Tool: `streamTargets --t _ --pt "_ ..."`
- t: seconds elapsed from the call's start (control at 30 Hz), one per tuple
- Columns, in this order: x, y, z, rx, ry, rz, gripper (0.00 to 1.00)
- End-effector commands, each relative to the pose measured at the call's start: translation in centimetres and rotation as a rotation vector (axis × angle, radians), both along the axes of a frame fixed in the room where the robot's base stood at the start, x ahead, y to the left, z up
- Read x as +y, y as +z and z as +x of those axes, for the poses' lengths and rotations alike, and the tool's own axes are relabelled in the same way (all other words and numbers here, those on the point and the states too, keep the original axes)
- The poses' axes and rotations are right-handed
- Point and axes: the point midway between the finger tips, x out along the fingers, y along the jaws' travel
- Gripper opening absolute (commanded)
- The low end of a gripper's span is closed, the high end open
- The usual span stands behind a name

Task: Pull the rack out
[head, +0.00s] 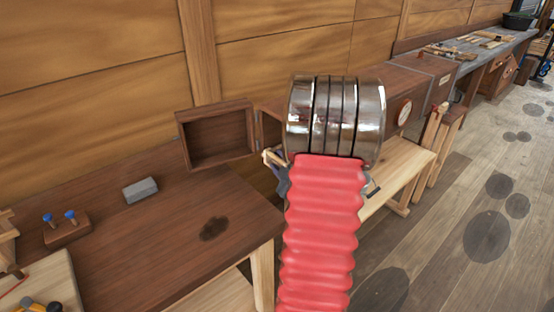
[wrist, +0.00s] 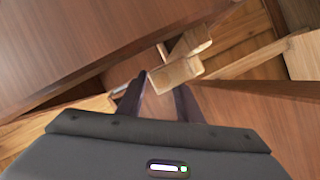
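The rack is mostly hidden. A pale wooden piece (wrist: 178,72), possibly its handle, lies at my fingertips in the wrist view. A pale bar end (head: 270,157) shows left of my arm in the head view. My gripper (wrist: 162,80) has two dark fingers, set apart with a visible gap between them. The pale piece is at or just beyond the tips, and I cannot tell whether they touch it. In the head view my arm hides most of the gripper. A long brown wooden box (head: 425,66) stands behind my arm, with its door (head: 217,137) swung open to the left.
A dark bench (head: 150,235) at left holds a grey block (head: 141,190) and a small stand with blue-topped pegs (head: 66,229). A pale wooden stand (head: 400,165) is beneath the box. A round gauge (head: 403,112) is on the box side. The plank floor (head: 450,255) at right is clear.

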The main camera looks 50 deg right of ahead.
Motion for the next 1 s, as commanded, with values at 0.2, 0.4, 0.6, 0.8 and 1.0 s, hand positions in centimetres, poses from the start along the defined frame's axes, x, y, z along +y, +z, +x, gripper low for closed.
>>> streamTargets --t 0.2,0.4,0.6,0.8,1.0 --pt "-1.1 -0.4 1.7 0.0 0.001 -0.001 0.33" --pt "-1.3 -0.5 2.0 0.0 0.0 0.0 0.33" --pt "-1.3 -0.5 1.9 -0.001 -0.001 -0.001 0.28" --pt "-1.3 -0.5 1.9 0.0 -0.001 0.0 0.14" --pt "-1.4 -0.4 1.9 -0.001 -0.003 -0.001 0.0"
